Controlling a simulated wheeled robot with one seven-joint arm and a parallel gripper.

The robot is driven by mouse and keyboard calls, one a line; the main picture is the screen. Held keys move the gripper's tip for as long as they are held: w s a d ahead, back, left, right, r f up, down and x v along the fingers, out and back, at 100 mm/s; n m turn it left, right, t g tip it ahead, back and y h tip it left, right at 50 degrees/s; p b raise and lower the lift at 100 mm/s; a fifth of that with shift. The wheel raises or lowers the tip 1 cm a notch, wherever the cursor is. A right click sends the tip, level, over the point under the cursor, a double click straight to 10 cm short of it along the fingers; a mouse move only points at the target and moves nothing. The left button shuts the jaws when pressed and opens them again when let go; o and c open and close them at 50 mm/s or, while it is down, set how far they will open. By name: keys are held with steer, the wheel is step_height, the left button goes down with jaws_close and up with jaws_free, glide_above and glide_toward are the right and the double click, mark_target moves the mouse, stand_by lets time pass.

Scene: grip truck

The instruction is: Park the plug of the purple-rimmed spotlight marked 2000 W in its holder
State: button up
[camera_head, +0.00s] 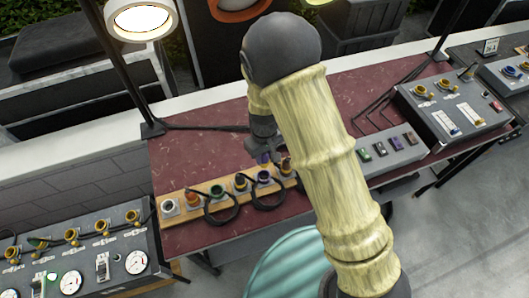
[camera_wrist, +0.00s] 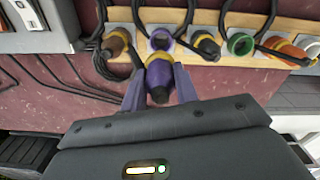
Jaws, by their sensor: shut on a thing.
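My gripper (camera_wrist: 159,84) is shut on a purple plug (camera_wrist: 157,76) with a yellow collar. Its two fingers press the plug from both sides. In the head view my gripper (camera_head: 262,150) is just above the wooden socket board, partly behind my arm, and the plug (camera_head: 263,158) shows small below it. A purple-ringed socket (camera_wrist: 161,39) is just beyond the plug in the wrist view and looks empty; it also shows in the head view (camera_head: 264,176). The plug appears apart from it. The purple-rimmed spotlight and the 2000 W mark are not visible.
The wooden board (camera_head: 181,216) carries several coloured sockets, some with plugs: a brown plug (camera_wrist: 116,42) and a black plug (camera_wrist: 207,46) flank the purple socket. Black cable loops hang close by. A grey box with switches (camera_head: 405,153) stands right on the red table (camera_head: 200,155).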

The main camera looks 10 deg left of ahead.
mark_target(264, 162)
steer(key=shift+s+a+f+b, duration=0.1)
steer(key=shift+f+b, duration=0.35)
steer(key=shift+f, duration=0.15)
steer(key=shift+s+a+f+b, duration=0.1)
steer(key=shift+f+b, duration=0.3)
steer(key=shift+f, duration=0.2)
steer(key=shift+w+d+f+b, duration=0.1)
steer(key=shift+d+f+b, duration=0.1)
steer(key=shift+f+b, duration=0.55)
steer(key=shift+f, duration=0.25)
steer(key=shift+f+b, duration=1.65)
steer(key=shift+f, duration=0.8)
stand_by(0.8)
steer(key=o, duration=1.5)
steer(key=shift+c, duration=0.2)
steer(key=shift+r, duration=0.1)
steer(key=shift+r+p, duration=1.95)
steer(key=shift+r, duration=0.5)
